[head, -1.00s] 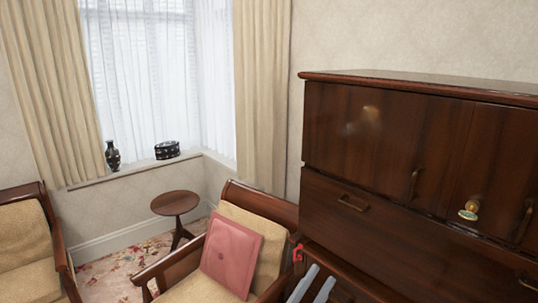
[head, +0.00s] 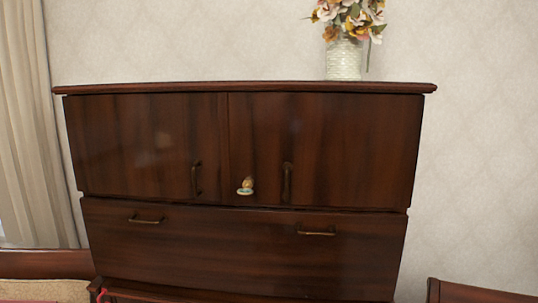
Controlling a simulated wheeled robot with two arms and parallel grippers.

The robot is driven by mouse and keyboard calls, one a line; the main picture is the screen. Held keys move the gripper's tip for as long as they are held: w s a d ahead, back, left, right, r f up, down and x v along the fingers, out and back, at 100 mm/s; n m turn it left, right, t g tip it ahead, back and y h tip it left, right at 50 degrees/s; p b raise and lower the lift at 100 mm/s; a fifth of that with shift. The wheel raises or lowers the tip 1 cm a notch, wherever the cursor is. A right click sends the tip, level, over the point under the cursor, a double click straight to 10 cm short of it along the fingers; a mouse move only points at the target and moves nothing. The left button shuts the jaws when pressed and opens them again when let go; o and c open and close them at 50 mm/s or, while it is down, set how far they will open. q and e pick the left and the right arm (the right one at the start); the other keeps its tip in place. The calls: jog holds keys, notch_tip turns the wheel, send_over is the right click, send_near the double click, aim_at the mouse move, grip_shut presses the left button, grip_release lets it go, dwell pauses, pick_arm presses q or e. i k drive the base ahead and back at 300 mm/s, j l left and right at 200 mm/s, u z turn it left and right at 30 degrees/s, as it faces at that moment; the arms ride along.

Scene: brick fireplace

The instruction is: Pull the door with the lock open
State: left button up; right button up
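A dark brown wooden cabinet (head: 330,247) stands ahead, with two doors side by side in its upper part. The right door (head: 350,145) bears a small brass lock (head: 245,187) near its lower left corner and an upright handle (head: 287,183) to the right of the lock. The left door (head: 120,140) has its own upright handle (head: 196,180) near its right edge and shows no lock. Both doors look shut. Neither of my grippers is in view.
Below the doors is a wide front panel with two horizontal handles (head: 146,220). A vase of flowers (head: 344,59) stands on the cabinet top. A small red thing (head: 102,295) shows at the lower left. Wooden furniture (head: 480,292) stands at the lower right.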

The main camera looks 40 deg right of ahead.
aim_at(338, 149)
jog(key=z, duration=1.55)
